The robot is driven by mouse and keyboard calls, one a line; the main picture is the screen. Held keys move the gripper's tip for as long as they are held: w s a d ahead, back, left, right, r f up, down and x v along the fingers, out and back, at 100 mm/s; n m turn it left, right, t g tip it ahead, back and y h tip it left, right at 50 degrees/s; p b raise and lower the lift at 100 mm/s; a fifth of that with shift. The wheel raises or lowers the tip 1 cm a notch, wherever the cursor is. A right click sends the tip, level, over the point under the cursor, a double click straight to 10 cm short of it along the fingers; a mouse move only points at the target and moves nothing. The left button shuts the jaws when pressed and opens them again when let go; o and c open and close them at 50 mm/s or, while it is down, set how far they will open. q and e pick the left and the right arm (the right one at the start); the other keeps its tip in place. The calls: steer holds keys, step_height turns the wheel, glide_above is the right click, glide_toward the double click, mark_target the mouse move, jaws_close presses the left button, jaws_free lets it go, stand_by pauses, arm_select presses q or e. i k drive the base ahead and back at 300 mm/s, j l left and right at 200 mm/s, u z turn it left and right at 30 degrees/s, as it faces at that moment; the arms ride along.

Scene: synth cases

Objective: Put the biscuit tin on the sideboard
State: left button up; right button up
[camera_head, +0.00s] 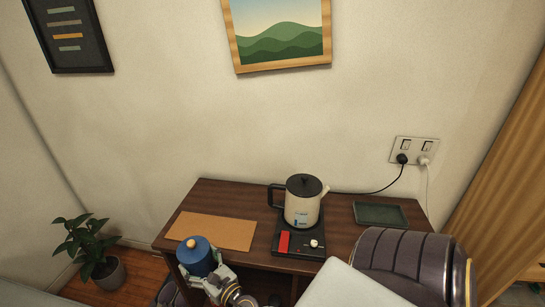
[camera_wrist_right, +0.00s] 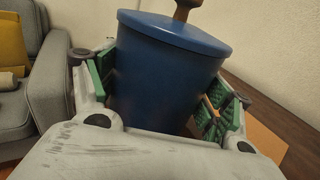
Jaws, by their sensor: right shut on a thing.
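The biscuit tin (camera_head: 197,256) is a blue round tin with a blue lid and a knob on top. It also fills the middle of the right wrist view (camera_wrist_right: 168,75), roughly upright. My right gripper (camera_head: 207,274) is shut on the tin, its green-padded fingers on both sides of it in the wrist view (camera_wrist_right: 165,95). The sideboard (camera_head: 342,236) is a dark brown wooden top against the wall. In the head view the tin overlaps its front left edge; I cannot tell the gap between them. My left gripper is not in view.
On the sideboard are a tan mat (camera_head: 212,231) at the left, a kettle (camera_head: 302,208) on a dark base (camera_head: 289,241) in the middle, and a dark green tray (camera_head: 381,214) at the right. A plant (camera_head: 84,243) stands left. A grey sofa (camera_wrist_right: 38,95) shows in the wrist view.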

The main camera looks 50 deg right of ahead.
mark_target(241, 207)
steer(key=i+j+z, duration=0.15)
steer(key=z, duration=0.2)
steer(key=i+j+z, duration=0.15)
steer(key=z, duration=0.2)
steer(key=i+j+z, duration=0.1)
steer(key=z, duration=0.25)
steer(key=i+j+z, duration=0.2)
steer(key=j, duration=0.15)
steer(key=j+z, duration=0.2)
steer(key=k+j, duration=0.05)
steer(key=j, duration=0.05)
